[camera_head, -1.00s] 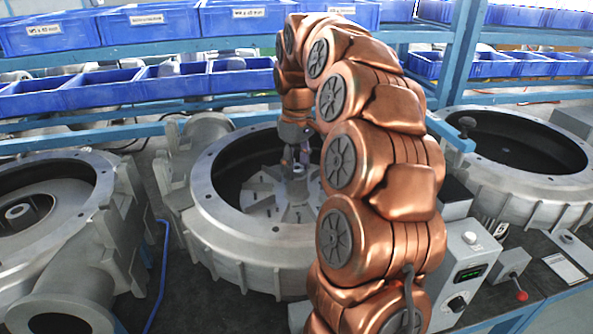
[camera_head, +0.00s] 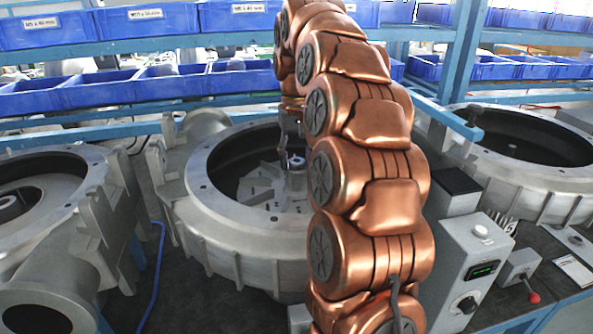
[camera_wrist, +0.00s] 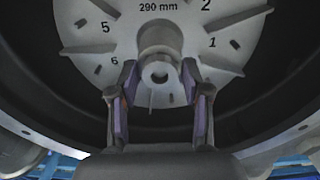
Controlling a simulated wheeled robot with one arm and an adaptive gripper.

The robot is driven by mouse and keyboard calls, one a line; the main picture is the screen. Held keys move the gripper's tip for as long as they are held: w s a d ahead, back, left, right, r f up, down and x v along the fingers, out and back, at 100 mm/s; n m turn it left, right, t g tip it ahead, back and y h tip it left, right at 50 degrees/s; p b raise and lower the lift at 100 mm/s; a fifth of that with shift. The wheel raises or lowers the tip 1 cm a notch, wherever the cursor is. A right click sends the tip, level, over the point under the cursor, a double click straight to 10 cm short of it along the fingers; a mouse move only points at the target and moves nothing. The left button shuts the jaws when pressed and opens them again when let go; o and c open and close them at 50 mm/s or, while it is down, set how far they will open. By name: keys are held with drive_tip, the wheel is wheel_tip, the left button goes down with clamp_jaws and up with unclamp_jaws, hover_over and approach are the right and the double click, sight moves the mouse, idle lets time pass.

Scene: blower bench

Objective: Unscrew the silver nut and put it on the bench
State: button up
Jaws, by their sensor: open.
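The open blower housing (camera_head: 201,178) holds a grey bladed impeller (camera_wrist: 95,40) marked with numbers and "290 mm". At the impeller's centre is a round hub (camera_head: 297,163) with a small pale ring-like end (camera_wrist: 160,72). I cannot tell whether this end is the silver nut or the bare shaft. My gripper (camera_wrist: 160,84) is open, with its purple-padded fingers to either side of the hub end in the wrist view. Nothing shows held between them. In the head view my gripper (camera_head: 287,158) is inside the housing mouth, by the hub, partly hidden by my arm.
Other blower housings stand at left (camera_head: 30,245) and right (camera_head: 545,184). A grey control box (camera_head: 475,262) and a red-knobbed lever box (camera_head: 519,272) are at the bench's right. Blue bins (camera_head: 95,92) line the rack behind. Dark bench surface (camera_head: 215,305) is free in front.

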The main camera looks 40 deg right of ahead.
drive_tip(key=m+b, duration=0.3)
drive_tip(key=m, duration=0.3)
drive_tip(key=shift+f+b, duration=0.1)
drive_tip(key=shift+b, duration=0.25)
drive_tip(key=shift+m, duration=0.6)
drive_tip(key=m, duration=0.4)
drive_tip(key=shift+m, duration=0.4)
drive_tip(key=m, duration=0.6)
